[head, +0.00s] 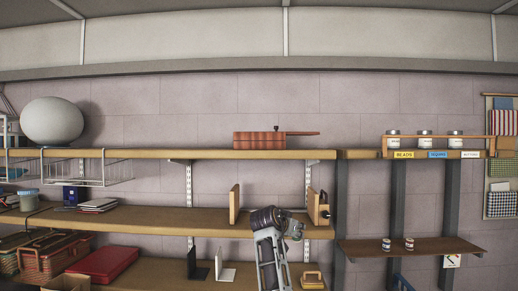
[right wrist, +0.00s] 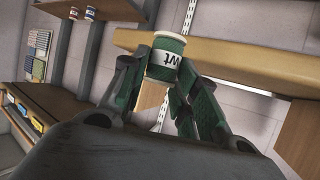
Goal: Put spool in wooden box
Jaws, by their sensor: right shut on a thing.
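A green spool (right wrist: 165,62) with a pale rim and a label reading "wt" is between the fingers of my right gripper (right wrist: 163,78) in the right wrist view. In the head view my right gripper (head: 294,227) is raised in front of the middle shelf; I cannot make out the spool there. A reddish-brown wooden box (head: 258,140) with a flat part jutting right sits on the top shelf, above my right gripper. A small wooden thing with a handle (head: 313,281) stands on the lowest shelf; I cannot tell whether it is a box. My left gripper is not in view.
Wooden uprights (head: 234,204) stand on the middle shelf (head: 150,219) around my right gripper. Two small spools (head: 386,245) stand on the brown shelf (head: 440,246) at right, below several labelled jars. Baskets (head: 45,258) and a red case (head: 102,264) are at lower left.

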